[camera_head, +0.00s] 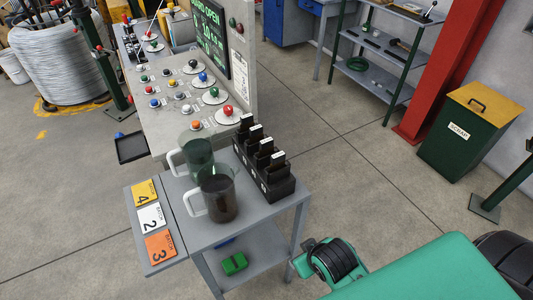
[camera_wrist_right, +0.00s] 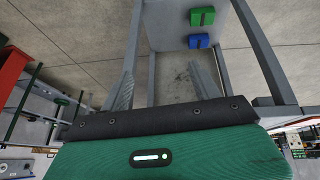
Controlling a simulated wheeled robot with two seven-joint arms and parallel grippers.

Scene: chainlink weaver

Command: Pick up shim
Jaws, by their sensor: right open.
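No label in view reads shim, and I cannot tell for sure which thing it is. A green notched block (camera_head: 233,263) lies on the lower shelf of the small grey cart. A blue block (camera_head: 225,242) is behind it, mostly hidden by the cart top. In the right wrist view the green block (camera_wrist_right: 202,17) and blue block (camera_wrist_right: 199,41) lie close together. My right gripper (camera_wrist_right: 163,68) has its two grey fingers spread apart with nothing between them, short of the blocks. In the head view its fingers are hidden or unclear. My left gripper is not in view.
The cart top (camera_head: 245,215) holds two mugs (camera_head: 217,190) and a black slotted rack (camera_head: 265,165). Numbered tags (camera_head: 152,217) lie on its left flap. Cart legs (camera_wrist_right: 258,55) flank the shelf. A green bin (camera_head: 470,130) stands right. Floor between is clear.

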